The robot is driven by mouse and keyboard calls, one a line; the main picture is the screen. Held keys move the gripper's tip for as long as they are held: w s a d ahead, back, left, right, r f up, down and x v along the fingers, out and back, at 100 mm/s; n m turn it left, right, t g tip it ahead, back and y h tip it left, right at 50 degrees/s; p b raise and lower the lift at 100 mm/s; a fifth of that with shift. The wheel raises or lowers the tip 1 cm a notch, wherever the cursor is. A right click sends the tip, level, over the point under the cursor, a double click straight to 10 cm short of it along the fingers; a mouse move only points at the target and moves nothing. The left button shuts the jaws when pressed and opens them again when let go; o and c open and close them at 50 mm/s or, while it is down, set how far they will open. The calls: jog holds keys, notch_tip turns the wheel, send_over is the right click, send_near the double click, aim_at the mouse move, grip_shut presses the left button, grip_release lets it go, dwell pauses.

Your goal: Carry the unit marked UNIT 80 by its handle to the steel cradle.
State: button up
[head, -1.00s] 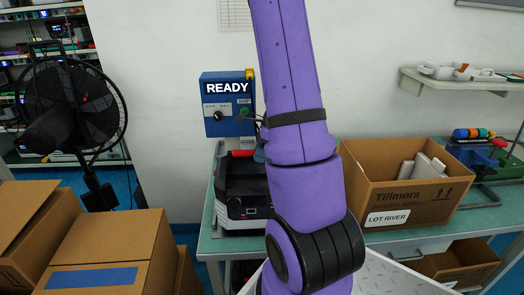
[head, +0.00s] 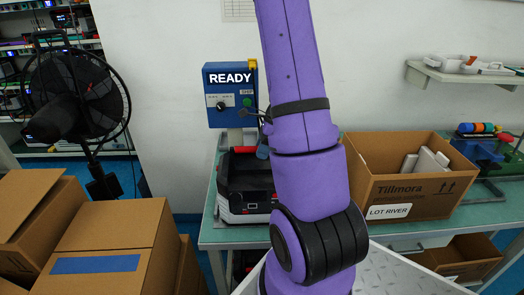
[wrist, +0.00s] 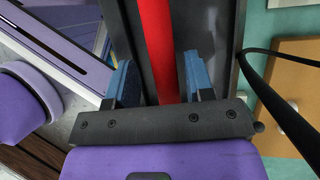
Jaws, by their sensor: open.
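A black and pale unit (head: 243,190) with a red handle (head: 243,149) stands on the green bench, partly behind my arm. I cannot read a UNIT 80 mark on it. In the wrist view, the red handle (wrist: 157,45) runs between the two blue fingers of my gripper (wrist: 158,80), over a dark recess. The fingers stand apart, one on each side of the handle, with visible gaps. In the head view my arm hides most of the gripper. I cannot identify the steel cradle in either view.
A blue READY box (head: 230,95) stands behind the unit. A cardboard Tillmora box (head: 415,195) stands right of my arm on the bench (head: 225,238). Cardboard boxes (head: 105,245) and a black fan (head: 75,100) are at left. A dark cable (wrist: 280,105) crosses the wrist view's right side.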

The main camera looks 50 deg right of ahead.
jog(key=v, duration=1.1)
jog(key=a+r+n+h, duration=0.1)
jog(key=a+r+n, duration=0.55)
jog(key=a, duration=0.25)
jog(key=a+r+n+h, duration=0.1)
jog(key=a+r+n, duration=0.4)
jog(key=a+n, duration=0.25)
jog(key=s+a+r+n+t+h, duration=0.1)
jog(key=s+a+r+n, duration=0.2)
jog(key=a+n, duration=0.4)
jog(key=s+a+r+n+t+h, duration=0.1)
jog(key=s+a+r+n+t, duration=0.1)
jog(key=s+a+n, duration=0.4)
jog(key=shift+s+a+r+n+h, duration=0.3)
jog(key=shift+a+r+n, duration=0.45)
jog(key=shift+a, duration=0.1)
jog(key=shift+w+d, duration=0.1)
